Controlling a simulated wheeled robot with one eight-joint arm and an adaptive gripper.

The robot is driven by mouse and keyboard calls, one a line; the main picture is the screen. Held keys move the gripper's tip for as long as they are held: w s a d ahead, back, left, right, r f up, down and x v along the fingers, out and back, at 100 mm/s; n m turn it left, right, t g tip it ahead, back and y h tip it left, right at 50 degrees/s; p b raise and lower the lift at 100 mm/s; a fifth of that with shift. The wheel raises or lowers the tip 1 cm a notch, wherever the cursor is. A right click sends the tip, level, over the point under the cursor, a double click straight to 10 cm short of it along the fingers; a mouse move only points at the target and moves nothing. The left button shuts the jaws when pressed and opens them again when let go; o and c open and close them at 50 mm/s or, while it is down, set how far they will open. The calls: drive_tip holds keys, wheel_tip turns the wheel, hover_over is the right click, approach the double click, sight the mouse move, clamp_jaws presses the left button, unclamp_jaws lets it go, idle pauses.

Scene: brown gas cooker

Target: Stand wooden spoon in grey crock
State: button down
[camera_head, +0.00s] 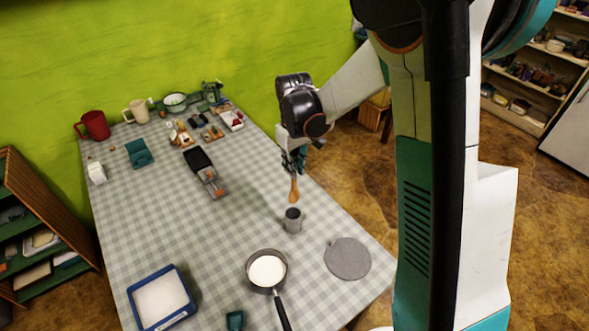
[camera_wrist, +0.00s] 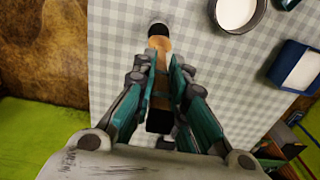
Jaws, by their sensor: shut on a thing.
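The wooden spoon (camera_head: 294,190) hangs from my gripper (camera_head: 294,160) in the head view, close to upright with its wider end down. My gripper is shut on its upper part. The grey crock (camera_head: 293,221) stands on the checked table just below the spoon; the spoon's lower end appears above the rim, apart from it. In the wrist view, the spoon (camera_wrist: 159,43) runs out between the teal fingers of my gripper (camera_wrist: 162,72) towards the crock (camera_wrist: 157,22), covering part of its dark opening. The exact gap and alignment are hard to tell.
A round grey mat (camera_head: 348,258) lies right of the crock, near the table edge. A pan (camera_head: 266,270) with white contents is in front. A blue-rimmed tray (camera_head: 161,298) is front left. A black-and-grey item (camera_head: 204,173) lies behind left. Mugs and small items line the back.

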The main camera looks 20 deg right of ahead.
drive_tip(key=shift+w+f+b, duration=0.2)
drive_tip(key=shift+f+b, duration=0.5)
drive_tip(key=shift+f, duration=0.45)
drive_tip(key=shift+w+f+b, duration=0.15)
drive_tip(key=shift+f+b, duration=0.55)
drive_tip(key=shift+f, duration=0.45)
drive_tip(key=shift+f, duration=0.25)
drive_tip(key=shift+f+b, duration=0.15)
drive_tip(key=shift+b, duration=0.3)
drive_tip(key=shift+f, duration=0.1)
